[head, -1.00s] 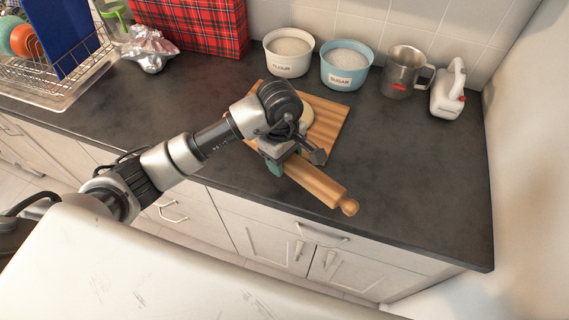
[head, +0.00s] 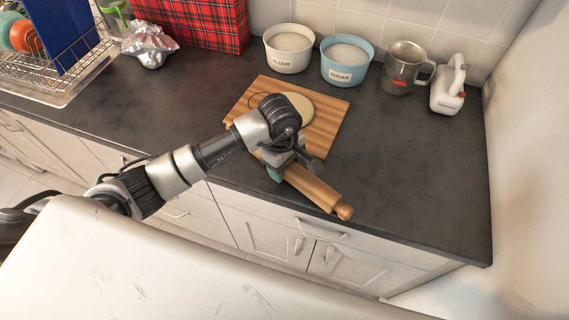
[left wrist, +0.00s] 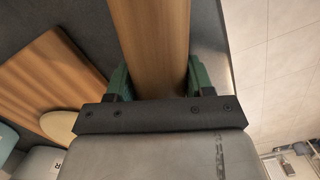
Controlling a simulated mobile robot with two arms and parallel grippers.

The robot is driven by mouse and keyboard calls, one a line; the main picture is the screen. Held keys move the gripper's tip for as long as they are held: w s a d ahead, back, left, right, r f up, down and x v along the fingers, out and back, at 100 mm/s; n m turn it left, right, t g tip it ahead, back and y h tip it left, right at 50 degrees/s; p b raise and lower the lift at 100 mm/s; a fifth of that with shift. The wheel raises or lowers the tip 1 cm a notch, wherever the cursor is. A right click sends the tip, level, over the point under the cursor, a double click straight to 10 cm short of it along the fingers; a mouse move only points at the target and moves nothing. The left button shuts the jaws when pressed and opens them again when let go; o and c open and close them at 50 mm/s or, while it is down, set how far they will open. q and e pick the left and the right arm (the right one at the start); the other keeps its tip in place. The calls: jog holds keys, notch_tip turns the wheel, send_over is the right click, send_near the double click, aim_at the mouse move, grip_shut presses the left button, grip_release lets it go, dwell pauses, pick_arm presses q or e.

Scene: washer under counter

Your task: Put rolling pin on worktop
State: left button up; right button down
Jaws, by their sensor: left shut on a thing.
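The wooden rolling pin (head: 316,188) slants at the front edge of the dark worktop (head: 410,170), one round handle pointing to the lower right. My left gripper (head: 281,168) is shut on the rolling pin near its middle and hides its far part. In the left wrist view the pin (left wrist: 150,45) runs between the two green fingers of the gripper (left wrist: 155,80). I cannot tell whether the pin touches the worktop. My right gripper is not in view.
A striped cutting board (head: 328,130) with a round of dough (head: 301,106) lies behind the gripper. The worktop's right side is clear.

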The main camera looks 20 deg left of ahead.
pick_arm(q)
jog(key=o, duration=1)
jog(key=shift+r+p, duration=0.5)
jog(key=shift+p, duration=0.1)
jog(key=shift+w+r, duration=0.1)
jog(key=shift+r, duration=0.2)
notch_tip(320, 180, up, 11)
jog(key=b, duration=0.3)
jog(key=shift+a+r, duration=0.2)
jog(key=shift+a, duration=0.25)
jog(key=shift+w, duration=0.1)
